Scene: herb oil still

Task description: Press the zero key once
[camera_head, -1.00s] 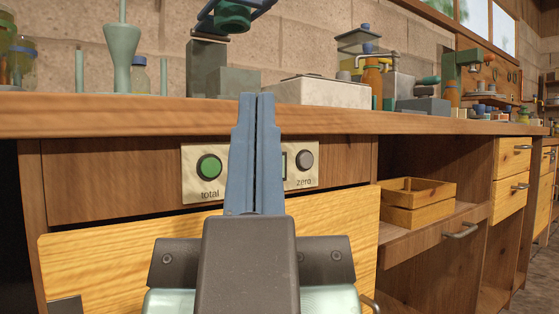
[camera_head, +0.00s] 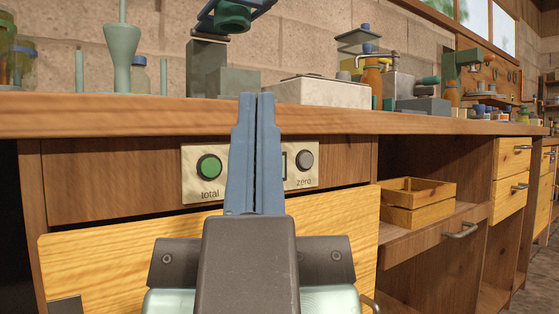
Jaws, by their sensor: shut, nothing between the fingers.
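The zero key (camera_head: 305,160) is a round grey button on a cream panel (camera_head: 190,192) set in the bench front, with the word "zero" below it. A green button (camera_head: 209,167) labelled "total" sits at the panel's left end. My gripper (camera_head: 257,96) is shut and empty, with its blue fingers pointing up in the picture. The fingers cover the middle of the panel, between the two buttons, and hide most of a dark window there. The zero key is in full view just right of the fingers. I cannot tell whether the fingers touch the panel.
Above the panel is the bench top edge (camera_head: 110,116), with a grey-white box (camera_head: 320,93) and glassware on it. A pale wood board (camera_head: 90,250) stands out below the panel. An open wooden crate (camera_head: 425,215) sits on a shelf at right.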

